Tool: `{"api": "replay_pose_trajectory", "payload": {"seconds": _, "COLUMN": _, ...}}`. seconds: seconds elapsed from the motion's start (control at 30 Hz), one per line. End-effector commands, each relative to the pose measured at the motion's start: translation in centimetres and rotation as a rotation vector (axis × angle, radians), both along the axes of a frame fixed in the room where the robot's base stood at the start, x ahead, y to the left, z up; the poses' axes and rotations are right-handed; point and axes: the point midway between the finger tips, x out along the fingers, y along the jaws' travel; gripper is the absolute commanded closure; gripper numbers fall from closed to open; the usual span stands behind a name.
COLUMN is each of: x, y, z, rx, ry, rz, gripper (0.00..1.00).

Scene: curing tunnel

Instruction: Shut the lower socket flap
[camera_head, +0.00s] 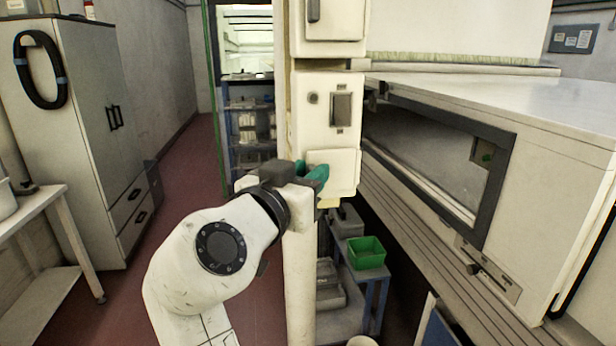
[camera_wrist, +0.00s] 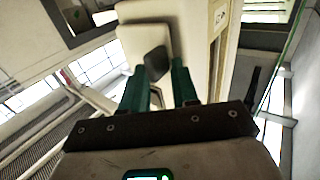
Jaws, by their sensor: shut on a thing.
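The lower socket flap (camera_head: 341,166) is a pale square cover low on the cream column. Its left part is hidden behind my gripper (camera_head: 316,177). In the wrist view, the flap (camera_wrist: 138,42) is a pale plate just past my fingertips, with a dark rounded grip (camera_wrist: 155,60) on it. My gripper's two teal fingers are on either side of that grip, shut on it. I cannot tell exactly how far the flap stands from the column face.
A dark switch (camera_head: 341,108) and an upper flap (camera_head: 335,18) are above on the column (camera_head: 300,260). The oven-like cabinet (camera_head: 540,115) is close on the right. A blue cart with a green bin (camera_head: 366,253) stands below. Open red floor lies left, before the grey cupboard (camera_head: 75,150).

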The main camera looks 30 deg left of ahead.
Motion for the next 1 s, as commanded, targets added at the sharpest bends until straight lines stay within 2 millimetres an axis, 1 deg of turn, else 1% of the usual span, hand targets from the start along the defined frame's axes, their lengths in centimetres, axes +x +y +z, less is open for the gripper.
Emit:
{"api": "replay_pose_trajectory", "payload": {"seconds": 0.03, "x": -0.2, "y": 0.9, "z": -0.2, "rx": -0.001, "ry": 0.001, "rz": 0.024, "gripper": 1.0}}
{"api": "replay_pose_trajectory", "payload": {"seconds": 0.07, "x": -0.3, "y": 1.0, "z": -0.2, "rx": -0.001, "ry": 0.001, "rz": 0.025, "gripper": 0.68}}
{"api": "replay_pose_trajectory", "payload": {"seconds": 0.33, "x": -0.4, "y": 0.9, "z": -0.3, "rx": -0.002, "ry": 0.002, "rz": 0.024, "gripper": 0.43}}
{"api": "replay_pose_trajectory", "payload": {"seconds": 0.83, "x": -0.3, "y": 0.6, "z": -0.2, "rx": -0.001, "ry": 0.001, "rz": 0.016, "gripper": 0.43}}
{"api": "replay_pose_trajectory", "payload": {"seconds": 0.93, "x": -0.7, "y": 0.6, "z": -0.2, "rx": -0.001, "ry": 0.0, "rz": 0.016, "gripper": 0.43}}
{"api": "replay_pose_trajectory", "payload": {"seconds": 1.0, "x": -1.3, "y": 0.6, "z": -0.3, "rx": -0.001, "ry": 0.0, "rz": 0.017, "gripper": 0.43}}
